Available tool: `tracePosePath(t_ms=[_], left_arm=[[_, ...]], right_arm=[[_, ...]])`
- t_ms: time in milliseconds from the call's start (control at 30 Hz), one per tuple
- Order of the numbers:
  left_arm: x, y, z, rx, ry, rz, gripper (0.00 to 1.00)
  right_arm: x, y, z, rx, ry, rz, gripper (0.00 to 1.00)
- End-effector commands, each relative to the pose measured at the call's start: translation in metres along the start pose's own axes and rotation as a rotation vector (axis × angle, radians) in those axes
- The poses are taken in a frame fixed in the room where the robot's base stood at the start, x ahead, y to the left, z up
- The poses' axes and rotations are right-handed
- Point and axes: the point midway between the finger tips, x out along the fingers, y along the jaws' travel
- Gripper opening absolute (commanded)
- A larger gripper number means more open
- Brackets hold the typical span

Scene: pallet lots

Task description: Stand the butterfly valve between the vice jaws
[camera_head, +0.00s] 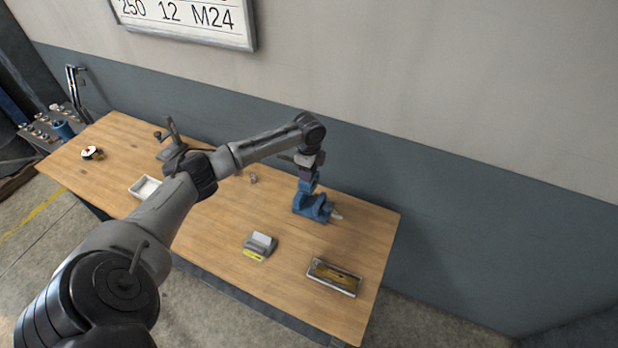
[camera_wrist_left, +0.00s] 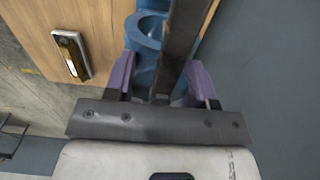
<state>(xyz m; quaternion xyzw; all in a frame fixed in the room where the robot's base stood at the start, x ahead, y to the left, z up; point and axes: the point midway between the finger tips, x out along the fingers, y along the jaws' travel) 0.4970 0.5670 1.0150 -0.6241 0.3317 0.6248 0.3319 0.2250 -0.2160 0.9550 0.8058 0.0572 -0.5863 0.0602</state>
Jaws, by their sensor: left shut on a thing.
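The blue vice (camera_head: 316,208) stands near the back right of the table, with a pale handle at its right side. My left gripper (camera_head: 309,170) is directly above it, pointing down, shut on the butterfly valve (camera_head: 307,185). The valve has a blue body and a dark lever, which sticks out to the left. In the left wrist view the dark lever (camera_wrist_left: 184,35) runs between the purple fingers of my left gripper (camera_wrist_left: 160,82), with blue parts below. The valve's lower end meets the vice in the picture; I cannot tell whether it is between the jaws. My right gripper is not in view.
A grey block with a yellow label (camera_head: 260,245) and a tray with a brown item (camera_head: 334,277) lie in front of the vice. A white tray (camera_head: 145,187) and a grey fixture (camera_head: 170,145) stand to the left. The wall is close behind the table.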

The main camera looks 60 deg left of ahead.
Motion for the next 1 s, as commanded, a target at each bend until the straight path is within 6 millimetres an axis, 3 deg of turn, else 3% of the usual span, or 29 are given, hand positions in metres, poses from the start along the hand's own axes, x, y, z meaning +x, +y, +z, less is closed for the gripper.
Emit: tracePosePath(t_ms=[400,967,1000], left_arm=[[0.037,0.000,0.000,-0.001,0.000,-0.002,0.00],[0.045,0.000,0.000,0.001,0.001,-0.002,0.00],[0.046,0.000,0.000,0.001,-0.001,0.000,0.53]], right_arm=[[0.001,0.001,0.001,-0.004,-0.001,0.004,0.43],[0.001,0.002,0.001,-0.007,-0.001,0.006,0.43],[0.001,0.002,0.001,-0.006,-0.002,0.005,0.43]])
